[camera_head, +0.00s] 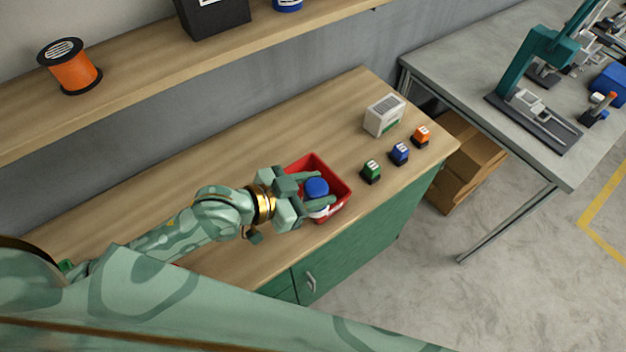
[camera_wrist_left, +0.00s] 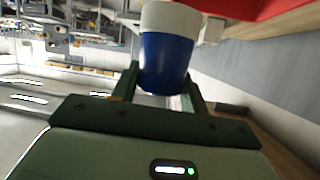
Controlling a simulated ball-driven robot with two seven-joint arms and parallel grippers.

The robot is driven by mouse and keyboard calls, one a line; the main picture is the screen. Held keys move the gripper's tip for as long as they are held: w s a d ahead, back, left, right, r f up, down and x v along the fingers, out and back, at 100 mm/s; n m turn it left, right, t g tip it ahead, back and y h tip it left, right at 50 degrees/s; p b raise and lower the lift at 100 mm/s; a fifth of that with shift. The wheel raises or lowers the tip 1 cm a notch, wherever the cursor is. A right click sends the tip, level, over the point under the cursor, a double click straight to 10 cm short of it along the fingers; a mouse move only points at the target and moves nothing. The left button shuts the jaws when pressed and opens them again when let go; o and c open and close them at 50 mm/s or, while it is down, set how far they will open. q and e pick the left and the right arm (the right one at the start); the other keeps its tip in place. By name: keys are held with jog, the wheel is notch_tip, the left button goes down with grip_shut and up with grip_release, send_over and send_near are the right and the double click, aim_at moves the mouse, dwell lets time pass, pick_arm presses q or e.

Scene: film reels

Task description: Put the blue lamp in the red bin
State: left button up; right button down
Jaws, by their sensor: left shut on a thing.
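The blue lamp (camera_head: 317,188) is a small blue cylinder with a white end. My left gripper (camera_head: 314,192) is shut on it. In the left wrist view the lamp (camera_wrist_left: 167,58) sits between the two fingers (camera_wrist_left: 162,85), white end away from the palm. The red bin (camera_head: 340,185) is an open box on the wooden counter. In the head view the lamp and fingers overlap the bin's opening; whether the lamp touches the bin's floor is hidden. Red also shows at the top of the left wrist view (camera_wrist_left: 262,10). My right gripper is not in view.
Right of the bin stand a green block (camera_head: 371,171), a blue block (camera_head: 399,153), an orange block (camera_head: 420,136) and a white box (camera_head: 384,115). A shelf (camera_head: 150,92) with an orange spool (camera_head: 70,67) runs above. The counter (camera_head: 250,160) behind the bin is clear.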

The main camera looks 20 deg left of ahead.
pick_arm(q)
jog(key=w+a+f+b, duration=0.1)
jog(key=w+f, duration=0.2)
jog(key=w+a+f+b, duration=0.1)
jog(key=w+f+b, duration=0.1)
jog(key=w+f, duration=0.1)
jog(key=w+a+f+b, duration=0.1)
jog(key=w+f+b, duration=0.1)
jog(key=w+f, duration=0.1)
jog(key=shift+a+f, duration=0.15)
jog(key=shift+f, duration=0.55)
jog(key=shift+w+f, duration=0.1)
jog(key=shift+f, duration=0.2)
jog(key=shift+f+b, duration=0.1)
jog(key=shift+b, duration=0.2)
jog(key=o, duration=1)
jog(key=shift+o, duration=0.2)
